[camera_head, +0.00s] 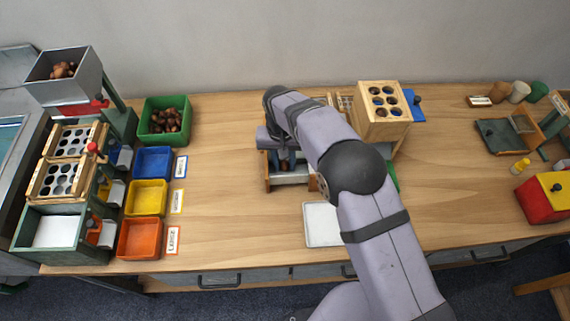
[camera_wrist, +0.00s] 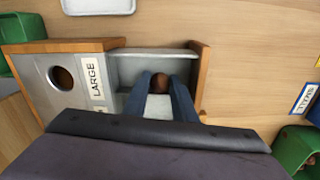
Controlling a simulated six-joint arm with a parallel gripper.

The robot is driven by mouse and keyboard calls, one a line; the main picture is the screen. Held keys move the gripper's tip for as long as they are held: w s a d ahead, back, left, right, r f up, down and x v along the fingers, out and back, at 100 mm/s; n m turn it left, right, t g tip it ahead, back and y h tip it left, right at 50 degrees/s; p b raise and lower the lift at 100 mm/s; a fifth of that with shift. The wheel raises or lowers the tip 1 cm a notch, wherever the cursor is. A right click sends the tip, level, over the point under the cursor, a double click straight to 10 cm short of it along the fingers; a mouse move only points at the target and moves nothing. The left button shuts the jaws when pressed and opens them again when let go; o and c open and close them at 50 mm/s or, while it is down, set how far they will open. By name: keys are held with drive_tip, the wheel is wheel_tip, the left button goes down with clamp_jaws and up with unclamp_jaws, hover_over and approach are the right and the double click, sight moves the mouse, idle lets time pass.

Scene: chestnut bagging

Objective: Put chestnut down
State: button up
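A brown chestnut (camera_wrist: 160,82) sits between the blue fingertips of my gripper (camera_wrist: 160,88) in the wrist view. The fingers appear to touch it on both sides. My gripper is over a grey channel (camera_wrist: 150,62) with wooden end pieces. Whether the chestnut touches the channel floor, I cannot tell. Beside the channel is a plate with a round hole (camera_wrist: 38,92) and a "LARGE" label (camera_wrist: 95,82); something brown shows in the hole.
A green bin (camera_head: 147,133) of chestnuts stands left, with blue (camera_head: 138,172), yellow (camera_head: 132,210) and orange (camera_head: 125,250) bins in front of it. A wooden block with holes (camera_head: 372,128) stands right of my arm. A white tray (camera_head: 320,238) lies in front. The table between the bins and the fixture is clear.

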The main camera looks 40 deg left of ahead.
sight(285, 163)
clamp_jaws()
wheel_tip(285, 163, up, 10)
drive_tip(key=b, duration=0.2)
drive_tip(key=w+d+r+p, duration=0.4)
drive_tip(key=w+d+r, duration=0.1)
drive_tip(key=d, duration=0.2)
drive_tip(key=shift+r, duration=0.2)
idle(0.4)
